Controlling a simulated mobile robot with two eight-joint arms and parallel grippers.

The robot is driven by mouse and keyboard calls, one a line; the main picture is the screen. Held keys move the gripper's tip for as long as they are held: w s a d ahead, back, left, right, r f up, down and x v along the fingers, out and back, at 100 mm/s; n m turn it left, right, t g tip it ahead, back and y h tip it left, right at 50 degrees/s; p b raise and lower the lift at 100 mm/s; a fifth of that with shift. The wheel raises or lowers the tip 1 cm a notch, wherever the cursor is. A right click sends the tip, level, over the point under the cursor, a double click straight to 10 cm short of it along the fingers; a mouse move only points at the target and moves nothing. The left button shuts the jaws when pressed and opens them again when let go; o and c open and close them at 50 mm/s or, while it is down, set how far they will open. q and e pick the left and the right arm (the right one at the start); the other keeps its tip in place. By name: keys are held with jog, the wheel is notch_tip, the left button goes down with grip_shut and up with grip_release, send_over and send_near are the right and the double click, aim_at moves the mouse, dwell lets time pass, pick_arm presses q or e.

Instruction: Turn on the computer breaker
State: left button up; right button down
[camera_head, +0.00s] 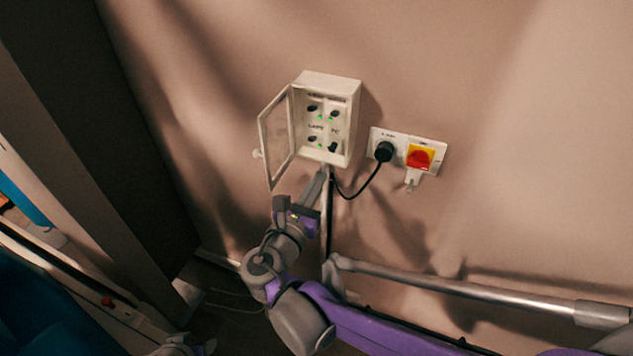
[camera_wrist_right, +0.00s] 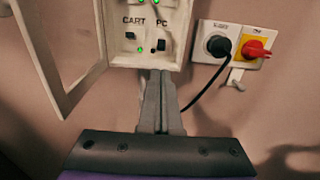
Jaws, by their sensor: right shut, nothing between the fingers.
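The white breaker box (camera_head: 341,89) is on the wall with its framed door (camera_head: 263,133) swung open to the left. It holds black switches in two rows. The computer breaker, labelled PC, is the lower right switch (camera_head: 333,147); it also shows in the right wrist view (camera_wrist_right: 161,45). Its lever sits lower than the CART lever (camera_wrist_right: 131,36) beside it. A green light is lit by CART; I see no clear light by PC. My right gripper (camera_head: 321,172) is shut and empty, its tips just below the box's lower edge. In the right wrist view the fingers (camera_wrist_right: 159,75) point up below PC.
Right of the box are a black plug (camera_head: 384,151) with a cable and a red and yellow rotary switch (camera_head: 420,157). A metal rail (camera_head: 450,284) runs along the wall below. The open door stands left of my right gripper. A grey part of mine shows at the bottom edge.

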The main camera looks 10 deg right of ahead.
aim_at(328, 161)
jog(key=x, duration=0.7)
pick_arm(q)
jog(key=shift+r, duration=0.2)
jog(key=shift+w+r+p, duration=0.2)
jog(key=shift+r+p, duration=0.05)
jog(key=shift+p, duration=0.1)
pick_arm(e)
jog(key=shift+r+g, duration=0.15)
jog(key=shift+g, duration=0.25)
pick_arm(q)
jog(key=shift+w+r+p, duration=0.1)
jog(key=shift+r+p, duration=0.3)
jog(key=shift+r, duration=0.1)
pick_arm(e)
jog(key=shift+s+a+r+g+y, duration=0.1)
jog(key=shift+s+r+g+y, duration=0.05)
jog(key=shift+g+y, duration=0.2)
